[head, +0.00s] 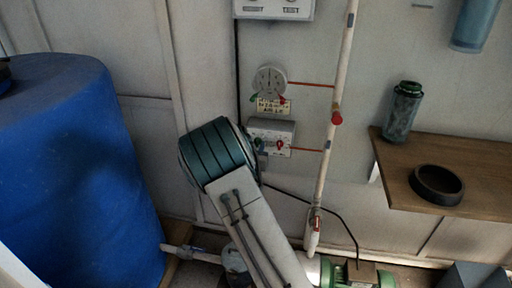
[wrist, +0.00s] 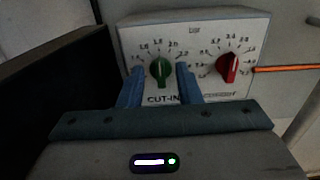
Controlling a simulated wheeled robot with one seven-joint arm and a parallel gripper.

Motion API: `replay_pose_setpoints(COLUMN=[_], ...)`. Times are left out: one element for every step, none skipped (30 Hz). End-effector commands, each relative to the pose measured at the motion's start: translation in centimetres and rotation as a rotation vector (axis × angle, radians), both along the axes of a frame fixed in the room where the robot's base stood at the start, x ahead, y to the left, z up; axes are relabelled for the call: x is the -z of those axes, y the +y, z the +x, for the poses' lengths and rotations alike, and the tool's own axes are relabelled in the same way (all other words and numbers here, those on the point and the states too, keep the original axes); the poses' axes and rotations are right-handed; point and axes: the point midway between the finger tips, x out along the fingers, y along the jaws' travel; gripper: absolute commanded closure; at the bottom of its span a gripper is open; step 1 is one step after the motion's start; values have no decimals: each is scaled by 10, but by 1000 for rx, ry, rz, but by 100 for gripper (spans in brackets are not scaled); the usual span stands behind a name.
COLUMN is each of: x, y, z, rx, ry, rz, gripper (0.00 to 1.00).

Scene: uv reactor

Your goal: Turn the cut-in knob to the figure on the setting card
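In the wrist view the green cut-in knob (wrist: 161,70) sits on the white pressure switch box (wrist: 205,30), above the label CUT-IN. Its white pointer line points nearly straight up, between the figures that look like 1.8 and 2.0. My gripper (wrist: 160,76) has its two blue fingers on either side of the knob, with what looks like a small gap at each side; contact is hard to tell. In the head view the box (head: 285,128) is partly behind my arm, and my gripper is mostly hidden. The setting card (head: 272,106) hangs above the box; its handwriting is too small to read.
A red knob (wrist: 228,68) is right of the green one. A round gauge (head: 270,79) hangs above the card. A white pipe (head: 332,140) with a red valve handle runs at the right. A blue tank (head: 70,170) stands left, a wooden shelf (head: 480,180) right.

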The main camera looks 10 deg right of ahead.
Motion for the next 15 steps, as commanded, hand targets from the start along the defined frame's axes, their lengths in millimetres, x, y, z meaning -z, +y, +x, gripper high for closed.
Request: replay_pose_setpoints(x=[1, 1, 0, 0, 0, 0, 0, 0, 0, 0, 0, 0, 0, 0, 0], y=[-1, -2, -2, -2, -2, -2, -2, -2, -2, -2, -2, -2, -2, -2, -2], z=[2, 3, 4, 5, 5, 5, 5, 5, 5, 5, 5, 5, 5, 5, 5], rx=[0, 0, 0, 0, 0, 0, 0, 0, 0, 0, 0, 0, 0, 0, 0], ry=[0, 0, 0, 0, 0, 0, 0, 0, 0, 0, 0, 0, 0, 0, 0], rz=[-1, -1, -1, -1, -1, -1, -1, -1, -1, -1, -1, -1, -1, -1, -1], gripper=[69, 69, 69, 69, 69, 69, 69, 69, 69, 69, 72, 83, 91, 100, 100])
